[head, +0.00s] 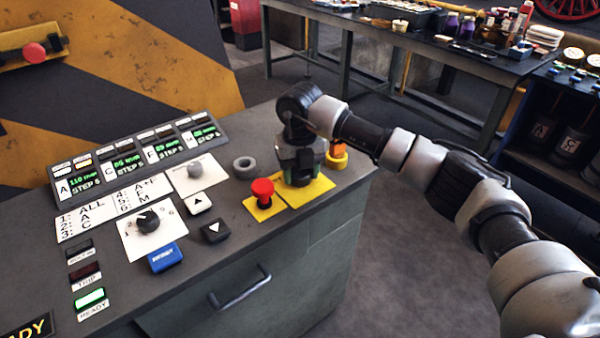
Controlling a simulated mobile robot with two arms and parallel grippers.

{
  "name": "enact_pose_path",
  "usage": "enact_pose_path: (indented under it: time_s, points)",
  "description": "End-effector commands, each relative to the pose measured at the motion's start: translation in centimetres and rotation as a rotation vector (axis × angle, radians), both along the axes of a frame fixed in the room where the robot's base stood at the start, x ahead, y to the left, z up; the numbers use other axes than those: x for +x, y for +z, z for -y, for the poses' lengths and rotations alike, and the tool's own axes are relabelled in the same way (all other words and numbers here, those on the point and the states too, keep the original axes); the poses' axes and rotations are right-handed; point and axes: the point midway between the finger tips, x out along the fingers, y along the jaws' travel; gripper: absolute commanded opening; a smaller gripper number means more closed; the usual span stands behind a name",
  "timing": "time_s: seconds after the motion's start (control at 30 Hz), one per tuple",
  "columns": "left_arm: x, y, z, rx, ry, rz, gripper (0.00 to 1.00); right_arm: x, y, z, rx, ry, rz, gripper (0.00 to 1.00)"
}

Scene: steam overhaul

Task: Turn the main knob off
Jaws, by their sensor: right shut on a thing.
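My right gripper (299,176) points down over a yellow plate (318,190) at the right end of the console top. It is shut on the main knob, which the gripper's dark body hides almost fully, so its pointer and setting cannot be read. My left gripper is not in view. The displays (128,161) on the console are lit with green text, and a green READY lamp (90,299) glows at the front left.
A red mushroom button (263,188) stands just left of my right gripper, and an orange and yellow part (337,153) just behind it. A black rotary knob (148,221), a smaller grey knob (195,169) and a blue button (165,257) sit further left.

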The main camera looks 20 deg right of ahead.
Motion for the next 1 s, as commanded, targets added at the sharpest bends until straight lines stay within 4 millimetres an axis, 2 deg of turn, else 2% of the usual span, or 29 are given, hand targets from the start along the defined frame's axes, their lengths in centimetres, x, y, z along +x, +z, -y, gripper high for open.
enact_pose_path:
  time_s: [1.0]
  points:
    - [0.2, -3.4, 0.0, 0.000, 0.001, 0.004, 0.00, 0.1, 0.0, 0.0, -0.001, 0.957, 0.003, 0.28]
